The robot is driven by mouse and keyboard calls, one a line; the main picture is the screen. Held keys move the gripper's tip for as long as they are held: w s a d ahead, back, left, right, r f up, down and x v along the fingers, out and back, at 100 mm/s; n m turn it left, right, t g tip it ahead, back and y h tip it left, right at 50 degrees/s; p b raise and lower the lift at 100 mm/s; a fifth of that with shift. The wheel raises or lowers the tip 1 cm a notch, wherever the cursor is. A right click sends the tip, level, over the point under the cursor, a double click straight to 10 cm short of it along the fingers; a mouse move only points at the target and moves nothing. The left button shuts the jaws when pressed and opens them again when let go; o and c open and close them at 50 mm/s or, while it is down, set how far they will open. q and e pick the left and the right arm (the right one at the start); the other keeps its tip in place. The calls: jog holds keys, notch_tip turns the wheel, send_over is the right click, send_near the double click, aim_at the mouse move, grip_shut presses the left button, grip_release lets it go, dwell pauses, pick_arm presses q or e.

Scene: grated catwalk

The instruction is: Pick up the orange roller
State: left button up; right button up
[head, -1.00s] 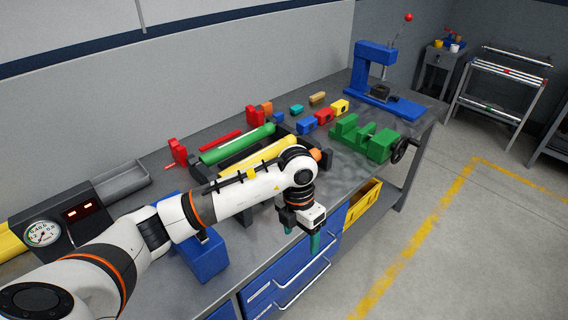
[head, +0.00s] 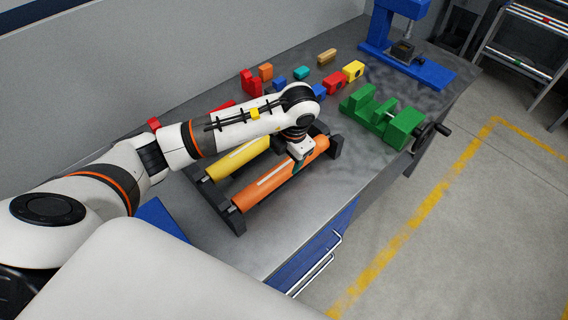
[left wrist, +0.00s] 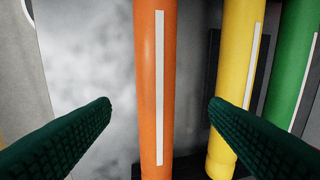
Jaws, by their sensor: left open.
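The orange roller (head: 264,191) lies in a dark rack (head: 237,223) at the front edge of the bench, closest to the edge among the rollers. In the left wrist view the orange roller (left wrist: 150,90) runs up the picture between my two green fingers, with a white stripe along it. My left gripper (head: 297,165) is open over the roller, pointing down. In the left wrist view the open gripper (left wrist: 160,105) has space on both sides of the roller, with neither finger seen touching it. My right gripper is not in view.
A yellow roller (head: 230,160) lies beside the orange one, and a green roller (left wrist: 296,70) beyond it. A green vise (head: 385,118) stands to the right, with several coloured blocks (head: 333,84) behind. A blue press (head: 400,55) stands at the far end.

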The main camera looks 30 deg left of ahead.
aim_at(285, 166)
pick_arm(q)
jog(key=shift+w+a+f, duration=0.1)
jog(key=shift+a+f, duration=0.1)
jog(key=shift+f, duration=0.7)
jog(key=f+p, duration=0.2)
jog(key=f, duration=0.2)
jog(key=shift+w+f+p, duration=0.15)
jog(key=shift+w+p, duration=0.05)
jog(key=shift+p, duration=0.2)
jog(key=shift+a+f, duration=0.1)
jog(key=shift+f, duration=0.25)
jog(key=shift+a+f, duration=0.1)
jog(key=shift+f, duration=0.2)
jog(key=shift+w, duration=0.1)
jog(key=shift+c, duration=0.7)
jog(key=c, duration=1.2)
jog(key=shift+w, duration=0.1)
jog(key=shift+c, duration=0.7)
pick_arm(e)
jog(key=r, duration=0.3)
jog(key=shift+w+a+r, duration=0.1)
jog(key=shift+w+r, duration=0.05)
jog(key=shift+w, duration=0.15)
